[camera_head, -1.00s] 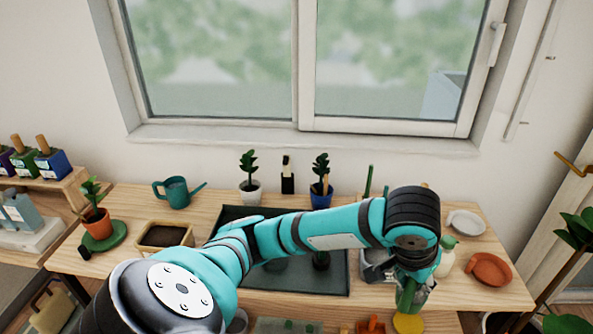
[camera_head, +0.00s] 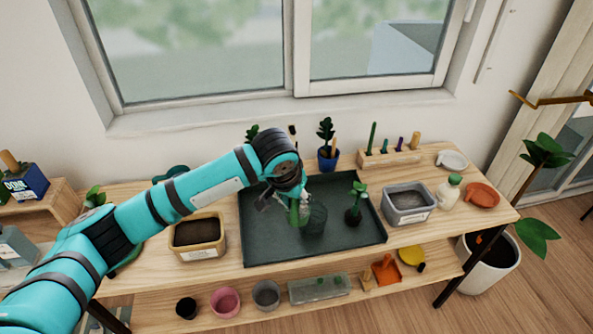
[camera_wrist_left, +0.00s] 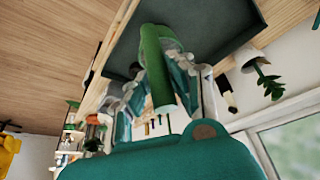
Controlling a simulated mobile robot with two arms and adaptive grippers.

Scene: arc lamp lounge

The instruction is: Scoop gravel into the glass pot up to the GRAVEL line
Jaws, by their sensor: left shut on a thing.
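My left gripper (camera_head: 287,196) is shut on the green handle of a scoop (camera_head: 304,207), over the middle of the dark tray (camera_head: 262,243). In the left wrist view the green handle (camera_wrist_left: 155,65) lies between the fingers (camera_wrist_left: 168,82). The glass pot (camera_head: 314,221) stands on the tray just right of the gripper, partly behind the scoop. Its GRAVEL line and its contents are too small to tell. A grey bin (camera_head: 409,217) with grey gravel stands right of the tray. My right gripper is not in view.
A tan bin of dark soil (camera_head: 198,251) stands left of the tray. A small plant (camera_head: 354,215) stands on the tray, right of the pot. A wooden tool rack (camera_head: 390,158), a white bottle (camera_head: 448,192) and an orange saucer (camera_head: 482,195) are at the right.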

